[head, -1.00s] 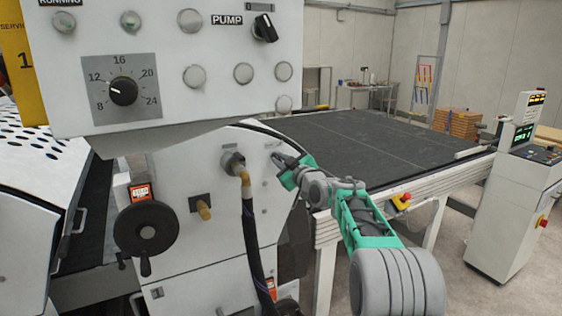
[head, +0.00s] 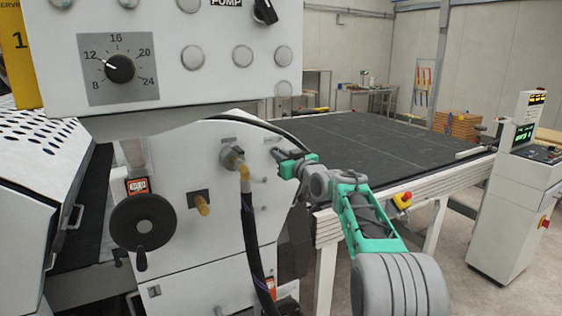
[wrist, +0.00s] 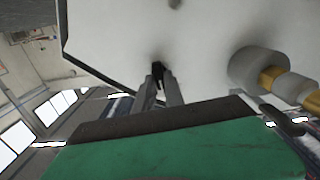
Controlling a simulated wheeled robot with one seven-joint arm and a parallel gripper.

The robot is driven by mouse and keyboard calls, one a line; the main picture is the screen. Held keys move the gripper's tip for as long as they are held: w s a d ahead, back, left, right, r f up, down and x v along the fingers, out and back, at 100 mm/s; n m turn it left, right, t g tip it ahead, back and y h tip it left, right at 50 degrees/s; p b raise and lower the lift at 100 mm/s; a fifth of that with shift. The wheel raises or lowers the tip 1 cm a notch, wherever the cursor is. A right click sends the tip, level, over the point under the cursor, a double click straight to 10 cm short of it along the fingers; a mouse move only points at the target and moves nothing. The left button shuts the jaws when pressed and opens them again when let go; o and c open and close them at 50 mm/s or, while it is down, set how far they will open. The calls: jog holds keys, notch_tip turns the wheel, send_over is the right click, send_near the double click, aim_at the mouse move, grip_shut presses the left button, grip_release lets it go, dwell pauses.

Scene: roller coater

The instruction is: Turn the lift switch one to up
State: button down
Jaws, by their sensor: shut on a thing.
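My gripper (head: 274,153) is at the upper right of the machine's white side panel (head: 215,255), right of the pipe fitting. In the wrist view its two grey fingers (wrist: 160,88) are closed around a small black switch (wrist: 158,69) that stands out from the white panel. The fingers hide most of the switch, so which way it points cannot be told. No label beside it is readable. In the head view the switch is hidden by my gripper.
A grey fitting with a brass pipe (head: 238,163) and black hose juts out left of my gripper; it also shows in the wrist view (wrist: 258,70). A handwheel (head: 143,222) is further left. The control box (head: 200,55) overhangs above. A dark conveyor bed (head: 385,145) lies behind.

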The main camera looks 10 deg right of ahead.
jog(key=shift+d+m+b, duration=0.1)
jog(key=shift+m+b, duration=0.4)
jog(key=shift+m, duration=3)
jog(key=c, duration=1.4)
grip_release()
jog(key=shift+c, duration=0.2)
jog(key=b+v, duration=0.3)
jog(key=v, duration=0.4)
jog(key=shift+s+d, duration=0.15)
jog(key=shift+s, duration=0.15)
